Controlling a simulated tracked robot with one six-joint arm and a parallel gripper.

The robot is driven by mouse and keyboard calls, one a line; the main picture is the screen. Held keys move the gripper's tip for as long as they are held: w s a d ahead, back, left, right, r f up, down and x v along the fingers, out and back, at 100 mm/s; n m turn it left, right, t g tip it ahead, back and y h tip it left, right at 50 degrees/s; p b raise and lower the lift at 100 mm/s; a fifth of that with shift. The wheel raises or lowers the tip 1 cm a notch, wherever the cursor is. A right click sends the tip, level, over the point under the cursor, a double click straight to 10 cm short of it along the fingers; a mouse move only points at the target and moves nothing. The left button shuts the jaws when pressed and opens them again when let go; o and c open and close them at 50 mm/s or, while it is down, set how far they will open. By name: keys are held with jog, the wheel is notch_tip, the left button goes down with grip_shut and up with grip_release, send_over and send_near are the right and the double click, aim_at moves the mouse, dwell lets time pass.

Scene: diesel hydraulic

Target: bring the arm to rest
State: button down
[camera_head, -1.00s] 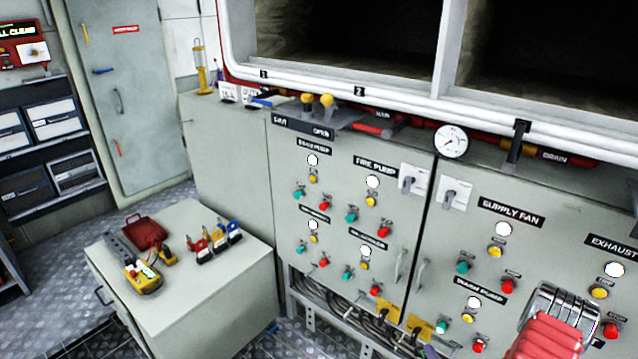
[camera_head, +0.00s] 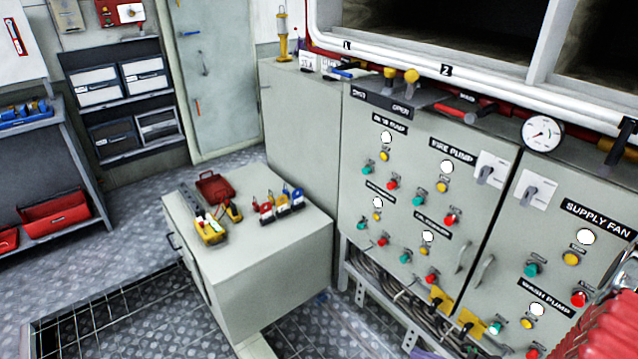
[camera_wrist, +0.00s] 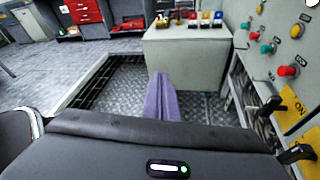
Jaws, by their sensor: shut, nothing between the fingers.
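My gripper (camera_wrist: 162,98) shows in the wrist view as two purple fingers side by side, shut with nothing between them. It points over the floor in front of the grey cabinet (camera_wrist: 188,48) and touches nothing that I can see. In the head view a red ribbed part of my arm (camera_head: 612,318) shows at the lower right edge, in front of the control panel. A small purple piece at the bottom edge of the head view may be my fingers.
The control panel (camera_head: 400,270) with buttons and switches stands close on the right. The low grey cabinet (camera_head: 270,290) bears padlocks (camera_head: 278,203), a yellow meter (camera_head: 211,229) and a red case (camera_head: 213,188). Shelves (camera_head: 120,100) stand at the left. A floor grating (camera_head: 110,315) lies in front.

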jog(key=s+a+r+n+g+h, duration=0.25)
jog(key=s+r+n+g, duration=0.25)
jog(key=r+n, duration=0.4)
jog(key=s+a+r+n+g+h, duration=0.25)
jog(key=s+r+n+g, duration=0.2)
jog(key=r+n, duration=0.4)
jog(key=a+r+n+t+h, duration=0.2)
jog(key=r+n, duration=0.3)
jog(key=r, duration=0.4)
jog(key=a+r+n+t+h, duration=0.3)
jog(key=r+n, duration=0.3)
jog(key=r, duration=0.3)
jog(key=shift+s+a+r+t+h, duration=0.3)
jog(key=shift+s+a+t+h, duration=0.1)
jog(key=shift+a+h, duration=0.2)
jog(key=shift+n, duration=0.25)
